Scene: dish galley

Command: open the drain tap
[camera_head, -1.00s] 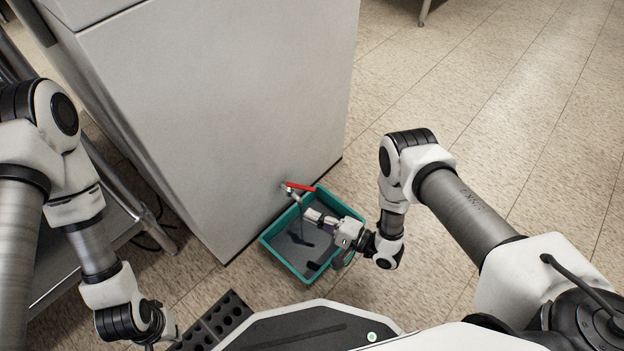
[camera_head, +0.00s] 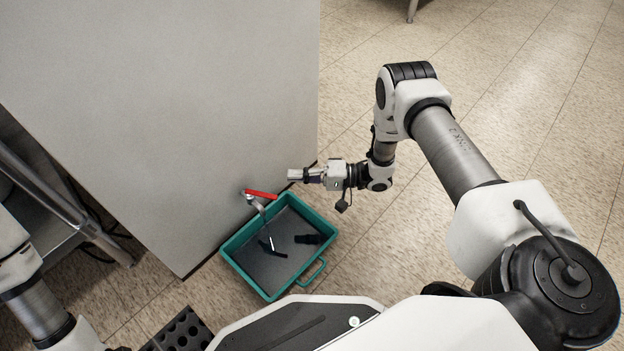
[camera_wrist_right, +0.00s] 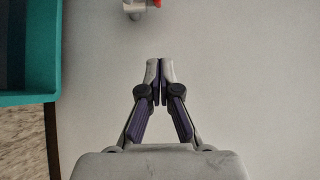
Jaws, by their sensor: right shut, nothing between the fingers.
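The drain tap (camera_head: 256,201) sticks out low from the side of the pale grey cabinet (camera_head: 200,120). Its red lever (camera_head: 260,194) lies roughly along the cabinet wall, pointing right. A sliver of the tap (camera_wrist_right: 137,6) shows at the top of the right wrist view. My right gripper (camera_head: 291,174) is shut and empty, to the right of the lever and apart from it. The wrist view shows its fingertips (camera_wrist_right: 160,66) together in front of the grey panel. My left arm shows at the left edge, but its gripper is out of view.
A teal tray (camera_head: 316,228) stands on the floor under the tap, with dark items inside. It also shows in the right wrist view (camera_wrist_right: 30,100). A metal rack (camera_head: 60,235) is at the left and a black perforated mat (camera_head: 183,332) in front.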

